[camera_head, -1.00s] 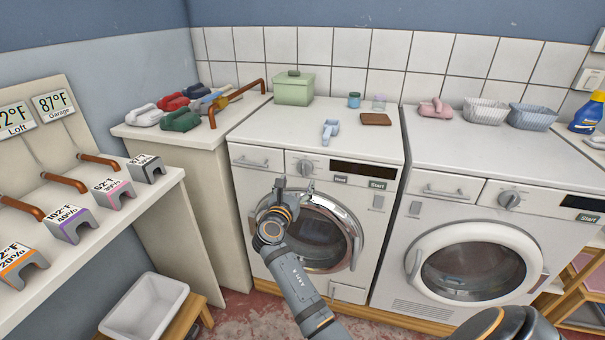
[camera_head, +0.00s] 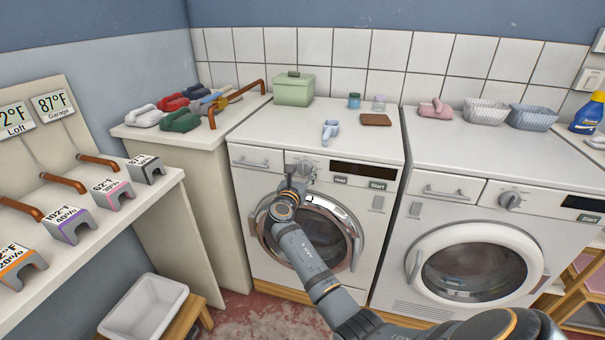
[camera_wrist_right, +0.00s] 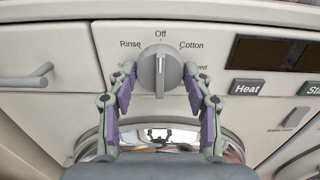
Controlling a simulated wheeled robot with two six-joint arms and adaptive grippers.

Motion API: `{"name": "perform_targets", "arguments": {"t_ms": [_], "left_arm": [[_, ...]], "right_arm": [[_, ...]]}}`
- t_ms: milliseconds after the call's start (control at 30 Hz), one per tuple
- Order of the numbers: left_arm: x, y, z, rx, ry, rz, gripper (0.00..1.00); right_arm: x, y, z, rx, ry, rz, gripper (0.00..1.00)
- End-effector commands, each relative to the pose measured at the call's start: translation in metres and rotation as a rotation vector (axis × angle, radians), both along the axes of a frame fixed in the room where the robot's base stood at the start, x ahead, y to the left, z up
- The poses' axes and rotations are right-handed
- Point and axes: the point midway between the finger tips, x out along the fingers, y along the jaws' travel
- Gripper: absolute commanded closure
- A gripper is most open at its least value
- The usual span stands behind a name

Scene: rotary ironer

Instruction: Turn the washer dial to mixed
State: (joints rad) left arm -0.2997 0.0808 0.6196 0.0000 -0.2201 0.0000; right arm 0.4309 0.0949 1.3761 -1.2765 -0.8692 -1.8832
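The washer (camera_head: 262,188) is the left machine. Its grey round dial (camera_wrist_right: 160,70) has a raised grip and points up at the Off label. Rinse is printed to the left and Cotton to the right; a label at lower right is partly hidden, ending in "ed". My right gripper (camera_head: 296,180) is at the dial in the head view. In the wrist view, its two fingers (camera_wrist_right: 160,76) are spread, one on each side of the dial, with small gaps visible; contact cannot be made out. My left gripper is not in view.
A Heat button (camera_wrist_right: 246,87) and dark display (camera_wrist_right: 275,52) are right of the dial. A drawer handle (camera_wrist_right: 25,77) is at left. The round door (camera_head: 345,225) lies below my gripper. A second machine (camera_head: 425,205) stands to the right.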

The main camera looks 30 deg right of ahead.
Motion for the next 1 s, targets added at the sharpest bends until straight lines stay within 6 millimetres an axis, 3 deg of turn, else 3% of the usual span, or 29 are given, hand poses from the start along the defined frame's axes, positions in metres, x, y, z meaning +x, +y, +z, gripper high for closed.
{"name": "perform_targets", "arguments": {"t_ms": [133,533,1000], "left_arm": [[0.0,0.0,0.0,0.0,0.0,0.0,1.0],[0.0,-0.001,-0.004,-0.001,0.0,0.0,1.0],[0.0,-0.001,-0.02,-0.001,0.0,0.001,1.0]], "right_arm": [[0.0,0.0,0.0,0.0,0.0,0.0,0.81],[0.0,0.0,-0.001,0.066,-0.078,-0.001,0.81],[0.0,0.0,-0.002,0.337,-0.395,-0.001,0.81]]}}
